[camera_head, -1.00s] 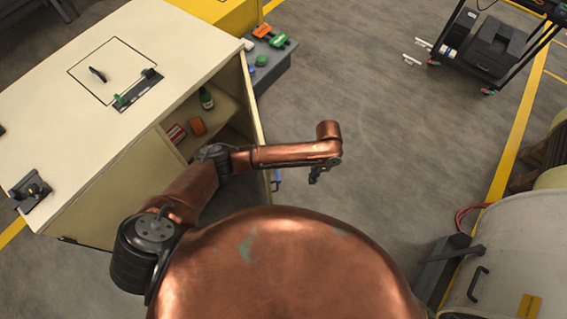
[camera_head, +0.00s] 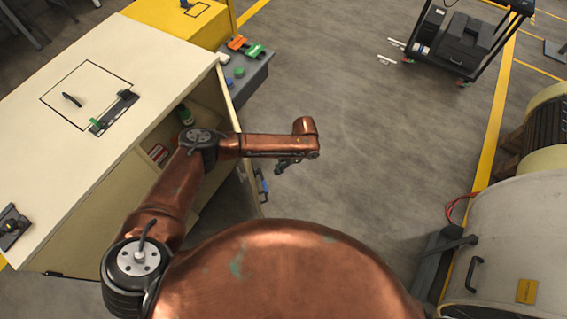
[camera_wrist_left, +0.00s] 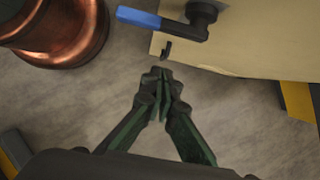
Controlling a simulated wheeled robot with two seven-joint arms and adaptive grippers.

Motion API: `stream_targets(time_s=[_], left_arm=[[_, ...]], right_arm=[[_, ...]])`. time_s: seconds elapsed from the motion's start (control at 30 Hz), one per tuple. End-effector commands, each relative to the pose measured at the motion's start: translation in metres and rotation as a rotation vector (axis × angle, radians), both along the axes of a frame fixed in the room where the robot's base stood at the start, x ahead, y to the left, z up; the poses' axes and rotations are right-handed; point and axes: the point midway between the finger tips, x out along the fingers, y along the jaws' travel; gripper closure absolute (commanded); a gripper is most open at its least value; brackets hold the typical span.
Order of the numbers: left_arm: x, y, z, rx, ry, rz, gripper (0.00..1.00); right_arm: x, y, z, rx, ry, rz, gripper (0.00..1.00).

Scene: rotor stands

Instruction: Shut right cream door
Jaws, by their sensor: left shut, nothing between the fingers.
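The right cream door (camera_head: 229,187) stands open at the right end of the cream cabinet (camera_head: 62,210), swung out toward my body. Its blue handle (camera_head: 262,186) is on the side facing away from the cabinet's inside. In the left wrist view, the blue handle (camera_wrist_left: 139,17) sits on a black mount above the cream door panel (camera_wrist_left: 255,48). My left gripper (camera_head: 283,168) is shut and empty, to the right of the door and close to the handle. In the wrist view, its fingertips (camera_wrist_left: 162,80) are below the handle, apart from it. My forearm hides part of the door and cabinet opening. My right gripper is not in view.
Inside the cabinet are a green bottle (camera_head: 185,115) and a red-and-white item (camera_head: 157,154). A grey bench with green and orange items (camera_head: 247,46) stands behind the door. A cream drum-like machine (camera_head: 510,235) stands at right. The floor (camera_head: 370,130) between is clear.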

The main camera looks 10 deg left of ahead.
Motion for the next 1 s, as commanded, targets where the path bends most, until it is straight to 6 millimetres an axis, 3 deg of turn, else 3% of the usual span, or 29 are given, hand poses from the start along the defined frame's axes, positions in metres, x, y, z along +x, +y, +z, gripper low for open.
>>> stream_targets(time_s=[0.03, 0.3, 0.77, 1.0], left_arm=[[-0.002, 0.005, -0.008, 0.001, 0.0, 0.0, 1.0], [-0.018, 0.033, -0.003, 0.0, -0.002, 0.001, 1.0], [-0.021, 0.036, -0.004, -0.001, -0.002, 0.0, 1.0], [-0.032, 0.052, -0.001, 0.001, 0.0, -0.023, 1.0]], right_arm=[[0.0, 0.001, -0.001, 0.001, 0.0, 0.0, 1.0], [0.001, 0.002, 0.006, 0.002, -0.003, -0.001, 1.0], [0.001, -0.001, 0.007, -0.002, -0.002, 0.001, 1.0], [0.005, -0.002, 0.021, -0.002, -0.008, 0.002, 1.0]])
